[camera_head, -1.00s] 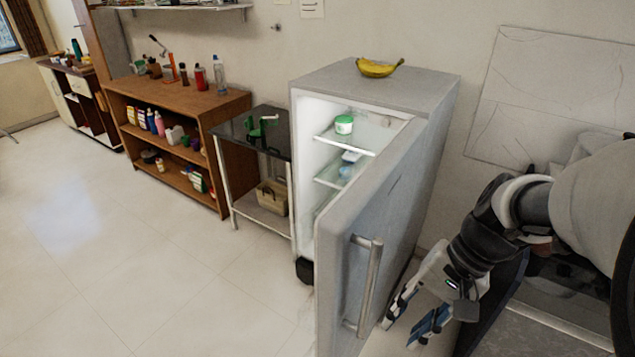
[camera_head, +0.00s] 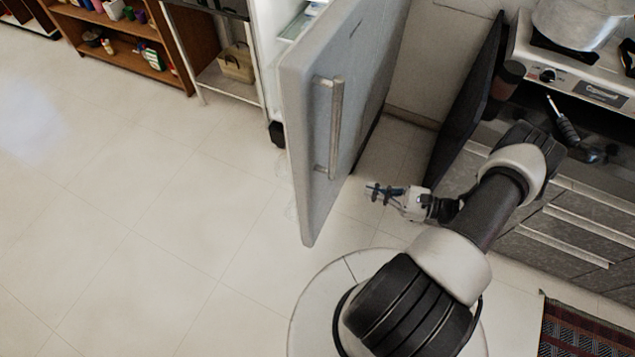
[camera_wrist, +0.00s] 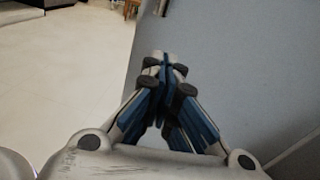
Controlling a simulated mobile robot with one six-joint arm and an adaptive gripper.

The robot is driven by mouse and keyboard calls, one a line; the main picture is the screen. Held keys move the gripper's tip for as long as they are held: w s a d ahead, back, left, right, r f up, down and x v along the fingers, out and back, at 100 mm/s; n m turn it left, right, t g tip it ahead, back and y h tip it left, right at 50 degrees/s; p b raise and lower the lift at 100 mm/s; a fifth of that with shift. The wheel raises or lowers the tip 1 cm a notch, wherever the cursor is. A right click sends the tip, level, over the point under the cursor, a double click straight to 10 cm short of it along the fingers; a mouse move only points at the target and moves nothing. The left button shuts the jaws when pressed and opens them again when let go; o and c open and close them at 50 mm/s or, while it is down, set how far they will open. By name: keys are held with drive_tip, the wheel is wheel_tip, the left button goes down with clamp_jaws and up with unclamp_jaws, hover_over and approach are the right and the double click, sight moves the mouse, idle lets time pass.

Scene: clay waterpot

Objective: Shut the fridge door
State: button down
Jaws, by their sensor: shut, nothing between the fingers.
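The grey fridge door (camera_head: 313,170) stands open in the head view, with its vertical bar handle (camera_head: 335,122) facing my arm. A strip of the lit fridge inside (camera_head: 293,25) shows to the left of the door. My gripper (camera_head: 372,193) is to the right of the door's handle side, low and pointing at the door face. In the wrist view the door's grey face (camera_wrist: 240,70) fills the right side, and my gripper's fingertips (camera_wrist: 161,60) are together and empty in front of it. I cannot tell whether they touch the door.
A stove with a pot (camera_head: 585,22) and grey drawers (camera_head: 560,235) stand at the right. A dark open panel (camera_head: 468,95) stands beside them. A metal side table (camera_head: 225,80) and wooden shelf (camera_head: 130,50) are at upper left. The floor left of the door is clear.

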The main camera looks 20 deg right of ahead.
wheel_tip(320, 180, down, 3)
drive_tip(key=m+t, duration=0.2)
drive_tip(key=b, duration=0.2)
approach(318, 179)
drive_tip(key=shift+h, duration=0.4)
drive_tip(key=x, duration=0.6)
drive_tip(key=shift+w+a+r, duration=0.2)
drive_tip(key=shift+a+r, duration=0.15)
drive_tip(key=shift+a, duration=0.05)
drive_tip(key=shift+a, duration=0.1)
